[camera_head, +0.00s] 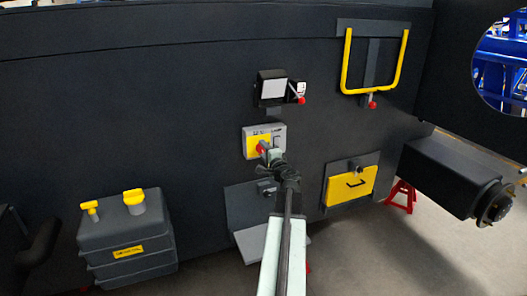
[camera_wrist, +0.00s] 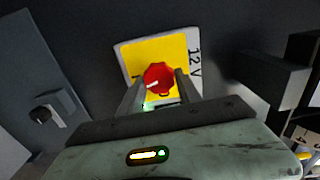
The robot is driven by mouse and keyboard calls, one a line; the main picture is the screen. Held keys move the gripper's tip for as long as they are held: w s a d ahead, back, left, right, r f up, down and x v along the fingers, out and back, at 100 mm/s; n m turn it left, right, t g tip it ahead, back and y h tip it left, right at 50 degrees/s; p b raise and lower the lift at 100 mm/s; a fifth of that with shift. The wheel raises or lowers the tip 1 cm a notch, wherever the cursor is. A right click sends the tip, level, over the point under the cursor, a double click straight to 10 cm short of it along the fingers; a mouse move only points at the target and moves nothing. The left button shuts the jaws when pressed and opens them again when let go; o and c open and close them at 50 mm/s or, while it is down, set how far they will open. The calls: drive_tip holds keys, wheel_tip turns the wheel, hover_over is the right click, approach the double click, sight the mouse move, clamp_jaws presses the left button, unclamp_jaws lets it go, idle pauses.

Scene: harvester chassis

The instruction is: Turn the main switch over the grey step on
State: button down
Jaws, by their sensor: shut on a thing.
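The main switch is a red knob (camera_wrist: 159,77) on a yellow and grey plate (camera_wrist: 138,56) marked 12 V. In the head view the plate (camera_head: 250,141) is on the dark chassis wall above the grey step (camera_head: 290,249), and the red knob (camera_head: 261,147) shows at my gripper's tip. My gripper (camera_wrist: 160,90) is at the knob with one finger on each side, shut on it. A white mark shows on the knob's left side in the wrist view. The plate's lower part is hidden behind my gripper.
A black box with a light panel and red-tipped lever (camera_head: 273,89) is above the switch. A yellow bar handle (camera_head: 345,66) is at upper right, a yellow drawer (camera_head: 350,186) at lower right. A grey tank with yellow caps (camera_head: 125,235) stands at left.

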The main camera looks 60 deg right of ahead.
drive_tip(key=shift+f+m, duration=0.1)
drive_tip(key=shift+m, duration=1.4)
drive_tip(key=c, duration=0.8)
unclamp_jaws()
drive_tip(key=shift+c, duration=0.2)
drive_tip(key=v, duration=0.8)
